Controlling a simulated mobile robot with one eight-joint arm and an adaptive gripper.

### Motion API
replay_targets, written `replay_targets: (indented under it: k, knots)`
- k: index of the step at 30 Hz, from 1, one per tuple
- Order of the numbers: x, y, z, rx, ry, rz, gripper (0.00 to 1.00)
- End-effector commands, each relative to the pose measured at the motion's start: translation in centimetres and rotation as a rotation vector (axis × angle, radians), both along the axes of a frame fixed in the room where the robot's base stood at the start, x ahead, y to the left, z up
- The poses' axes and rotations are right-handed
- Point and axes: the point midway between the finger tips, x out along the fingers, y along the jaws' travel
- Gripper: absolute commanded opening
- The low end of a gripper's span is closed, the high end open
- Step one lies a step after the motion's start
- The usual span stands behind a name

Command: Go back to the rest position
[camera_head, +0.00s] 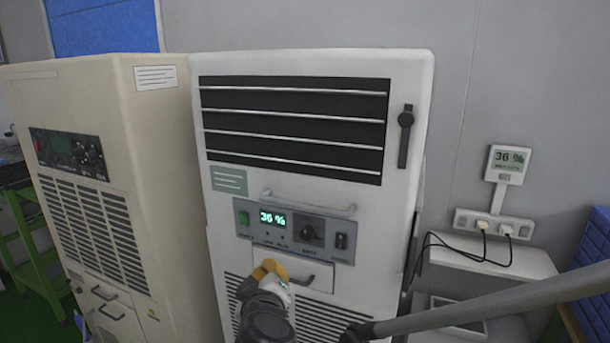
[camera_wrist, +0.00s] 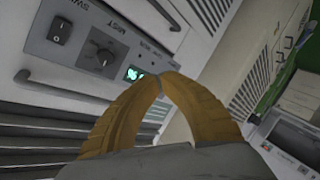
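My gripper (camera_head: 268,269) is in front of the white cabinet (camera_head: 418,100), just below its control panel (camera_head: 347,258). In the wrist view its two yellow fingers (camera_wrist: 160,77) curve together and their tips meet. Nothing shows between them. The panel has a green lit display (camera_head: 272,218) that reads 36 %, a dark knob (camera_head: 311,233), a dark rocker switch (camera_head: 341,241) and a green switch (camera_head: 243,217). The wrist view shows the knob (camera_wrist: 104,57) and the switch (camera_wrist: 60,30). Whether the fingertips touch the cabinet I cannot tell.
A beige cabinet (camera_head: 150,130) stands close on the left. A grey handle (camera_head: 308,204) juts out above the panel. On the right are a wall meter (camera_head: 508,162) reading 36 %, a socket strip (camera_head: 494,224) with plugged black cables, and blue bins (camera_head: 594,245).

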Motion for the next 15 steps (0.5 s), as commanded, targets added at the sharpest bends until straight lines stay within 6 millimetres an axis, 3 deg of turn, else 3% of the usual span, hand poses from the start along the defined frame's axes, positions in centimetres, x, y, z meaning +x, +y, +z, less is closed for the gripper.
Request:
replay_targets:
  k: [8, 11, 12, 15]
  knots:
    - [-1.9, -12.2, -0.5, 0.095, 0.193, -0.211, 0.0]
    - [-4.6, -17.9, -1.3, 0.164, 0.3, -0.313, 0.0]
    - [-6.2, -20.1, -1.8, 0.2, 0.35, -0.356, 0.0]
    - [-10.6, -24.4, -3.2, 0.303, 0.47, -0.448, 0.0]
